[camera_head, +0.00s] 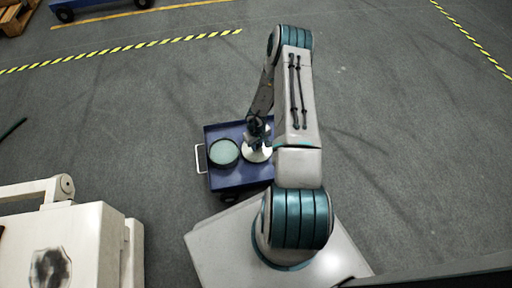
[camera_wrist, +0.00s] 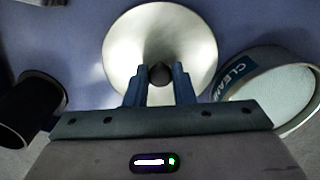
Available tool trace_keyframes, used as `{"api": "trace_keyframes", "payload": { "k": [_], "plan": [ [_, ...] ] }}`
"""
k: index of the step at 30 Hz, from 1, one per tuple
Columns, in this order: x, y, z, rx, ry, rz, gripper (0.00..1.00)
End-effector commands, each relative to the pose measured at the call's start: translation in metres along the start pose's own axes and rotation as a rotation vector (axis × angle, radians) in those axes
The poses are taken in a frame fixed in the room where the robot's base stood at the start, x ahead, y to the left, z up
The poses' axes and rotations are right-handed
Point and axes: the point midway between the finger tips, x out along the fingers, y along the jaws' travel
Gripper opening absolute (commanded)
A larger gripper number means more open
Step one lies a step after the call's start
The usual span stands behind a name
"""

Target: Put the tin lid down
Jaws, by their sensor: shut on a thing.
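The tin lid (camera_wrist: 160,35) is a pale, shiny round disc with a dark knob in its middle. My gripper (camera_wrist: 160,82) is shut on that knob, one finger on each side. In the head view the lid (camera_head: 257,155) shows as a pale disc under my gripper, over the right part of the blue cart (camera_head: 240,181). I cannot tell whether the lid touches the cart top. My arm hides part of it.
A round tin (camera_head: 224,153) with a pale teal top and "CLEAN" lettering stands left of the lid on the cart; it also shows in the wrist view (camera_wrist: 270,98). A dark cylinder (camera_wrist: 30,108) is on the lid's other side. A white machine (camera_head: 65,245) stands lower left.

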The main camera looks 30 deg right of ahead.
Motion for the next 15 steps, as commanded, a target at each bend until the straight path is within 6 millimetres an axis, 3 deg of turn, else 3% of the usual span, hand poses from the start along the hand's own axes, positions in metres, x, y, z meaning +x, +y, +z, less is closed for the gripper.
{"api": "trace_keyframes", "payload": {
  "k": [11, 12, 13, 15],
  "plan": [
    [0.0047, 0.0001, 0.0003, 0.000, 0.000, -0.001, 0.00],
    [0.0040, 0.0002, 0.0002, 0.000, 0.000, 0.000, 0.34],
    [0.0040, 0.0002, 0.0002, 0.000, 0.000, 0.000, 0.42],
    [0.0039, 0.0003, 0.0001, 0.000, 0.000, 0.000, 0.44]
  ]
}}
